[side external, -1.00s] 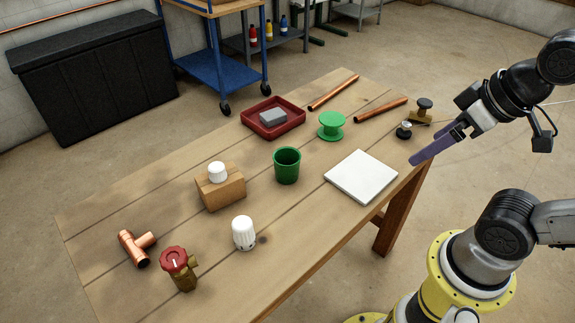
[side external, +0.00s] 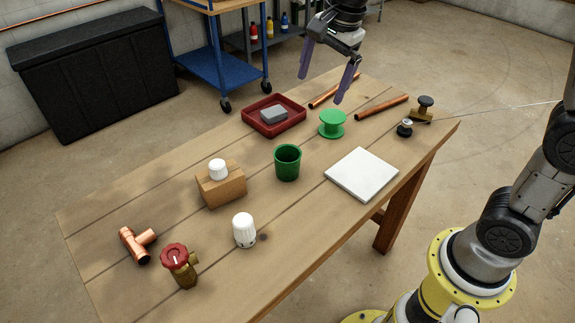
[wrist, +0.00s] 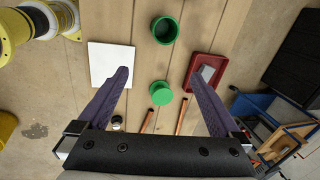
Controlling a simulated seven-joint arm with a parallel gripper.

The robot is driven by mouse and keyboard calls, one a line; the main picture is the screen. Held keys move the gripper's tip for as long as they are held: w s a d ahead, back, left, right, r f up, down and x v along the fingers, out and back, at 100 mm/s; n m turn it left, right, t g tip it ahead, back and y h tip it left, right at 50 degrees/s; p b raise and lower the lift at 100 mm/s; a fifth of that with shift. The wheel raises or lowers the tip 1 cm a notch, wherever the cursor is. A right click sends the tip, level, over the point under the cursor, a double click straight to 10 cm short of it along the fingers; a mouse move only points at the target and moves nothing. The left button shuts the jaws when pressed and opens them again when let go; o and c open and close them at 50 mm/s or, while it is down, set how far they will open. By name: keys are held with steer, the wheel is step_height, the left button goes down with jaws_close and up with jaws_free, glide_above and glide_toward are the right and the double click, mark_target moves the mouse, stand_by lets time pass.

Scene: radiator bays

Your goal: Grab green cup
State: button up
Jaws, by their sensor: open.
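The green cup (side external: 287,163) stands upright on the wooden table, near its middle, with its open top showing. In the wrist view the green cup (wrist: 164,30) is near the top, beyond the fingertips and roughly between their lines. My gripper (side external: 322,88) is open and empty, with purple fingers pointing down above the far part of the table. It is to the right of and behind the cup in the side view. In the wrist view my gripper (wrist: 160,75) has its fingers spread wide, with a green spool (wrist: 160,94) showing between them.
The green spool (side external: 332,124) stands near the cup. A red tray (side external: 292,127) holds a grey block. A white tile (side external: 362,174) lies to the cup's right. A wooden block (side external: 222,190) with a white cap and a white knob (side external: 244,231) stand to the left. Copper pipes (side external: 381,108) lie behind.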

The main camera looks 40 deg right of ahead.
steer(key=g, duration=0.2)
glide_above(288, 164)
steer(key=w+d, duration=0.2)
steer(key=d, duration=0.1)
step_height(288, 164, down, 8)
steer(key=shift+g, duration=0.3)
steer(key=f, duration=1.1)
steer(key=shift+w+a+f, duration=0.1)
steer(key=shift+a, duration=0.1)
steer(key=shift+w+a+f, duration=0.1)
steer(key=shift+f, duration=1.5)
steer(key=shift+w+a+f, duration=0.1)
steer(key=shift+f, duration=1.5)
steer(key=c, duration=1.1)
steer(key=shift+r, duration=0.15)
